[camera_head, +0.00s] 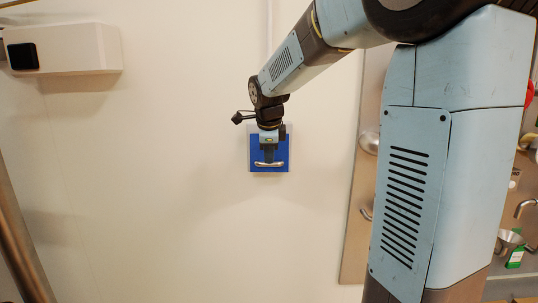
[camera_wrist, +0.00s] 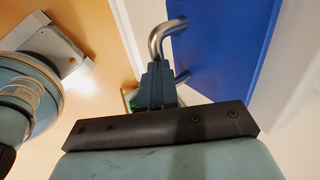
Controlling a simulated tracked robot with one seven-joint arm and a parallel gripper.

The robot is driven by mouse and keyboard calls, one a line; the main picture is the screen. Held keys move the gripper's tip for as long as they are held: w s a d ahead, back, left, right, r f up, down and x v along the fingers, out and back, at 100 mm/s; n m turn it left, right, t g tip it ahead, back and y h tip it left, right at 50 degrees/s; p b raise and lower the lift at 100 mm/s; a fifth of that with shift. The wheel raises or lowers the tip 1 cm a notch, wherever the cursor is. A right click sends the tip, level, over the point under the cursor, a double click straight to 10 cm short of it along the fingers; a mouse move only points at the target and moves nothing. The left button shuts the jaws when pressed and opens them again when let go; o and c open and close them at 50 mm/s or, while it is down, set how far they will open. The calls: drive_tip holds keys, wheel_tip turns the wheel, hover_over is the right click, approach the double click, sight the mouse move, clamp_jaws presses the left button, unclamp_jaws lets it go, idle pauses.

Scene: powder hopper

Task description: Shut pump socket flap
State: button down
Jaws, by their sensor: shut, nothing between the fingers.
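The blue flap (camera_head: 283,146) is a square panel on the white wall, with a horizontal silver bar handle (camera_head: 269,164) near its lower edge. The curved metal handle (camera_wrist: 164,36) shows just beyond the fingertips, beside the blue panel (camera_wrist: 225,45). Whether the fingertips touch the handle is unclear.
A white wall box (camera_head: 85,48) with a black square is at the upper left. The wall left of and below the flap is bare.

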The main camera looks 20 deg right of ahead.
drive_tip(key=shift+x, duration=0.9)
drive_tip(key=shift+w, duration=0.1)
drive_tip(key=shift+r, duration=0.1)
drive_tip(key=s+f+v, duration=0.1)
drive_tip(key=s+v, duration=0.1)
drive_tip(key=v, duration=1.1)
drive_tip(key=shift+s+a+r, duration=0.3)
drive_tip(key=shift+a, duration=0.1)
drive_tip(key=s+f+n, duration=0.4)
drive_tip(key=s+n, duration=0.3)
drive_tip(key=s+d+f+n+y, duration=0.1)
drive_tip(key=s+f+n, duration=0.2)
drive_tip(key=s+n, duration=0.4)
drive_tip(key=s+f+n+t, duration=0.1)
drive_tip(key=s+f+n, duration=0.3)
drive_tip(key=s+n, duration=0.3)
drive_tip(key=s, duration=0.2)
drive_tip(key=shift+s+d+f+n, duration=0.25)
drive_tip(key=shift+d+f+n, duration=0.1)
drive_tip(key=shift+n, duration=0.05)
